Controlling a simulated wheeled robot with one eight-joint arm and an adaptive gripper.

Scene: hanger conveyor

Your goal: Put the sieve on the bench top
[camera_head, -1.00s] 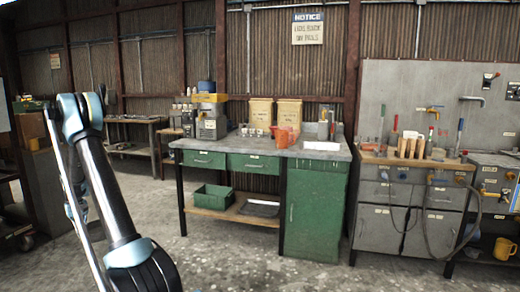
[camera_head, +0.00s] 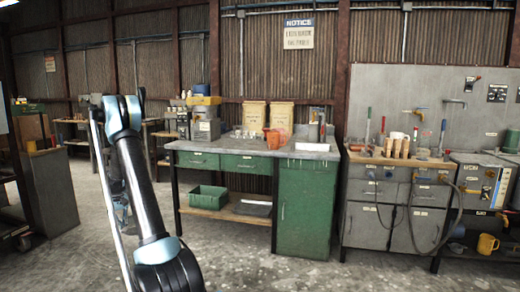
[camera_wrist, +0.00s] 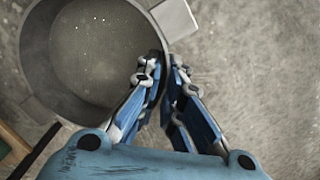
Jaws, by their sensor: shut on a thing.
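The sieve (camera_wrist: 36,70) is a round grey metal pan with a deep wall and pale lugs on its rim; it fills the upper left of the wrist view. My gripper (camera_wrist: 165,76) has its blue fingers closed at the sieve's right side wall and holds it over the concrete floor. The gripper and sieve are out of sight in the head view, where only my arm shows at the left. The grey bench top (camera_head: 222,147) lies on the green workbench ahead, apart from the sieve.
The bench top carries an orange container (camera_head: 273,138), two tan boxes (camera_head: 254,115), small glassware and a white sheet (camera_head: 308,147). A machine with a yellow top (camera_head: 203,113) stands at its back left. A tool bench (camera_head: 385,200) is on the right. Open floor lies before the bench.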

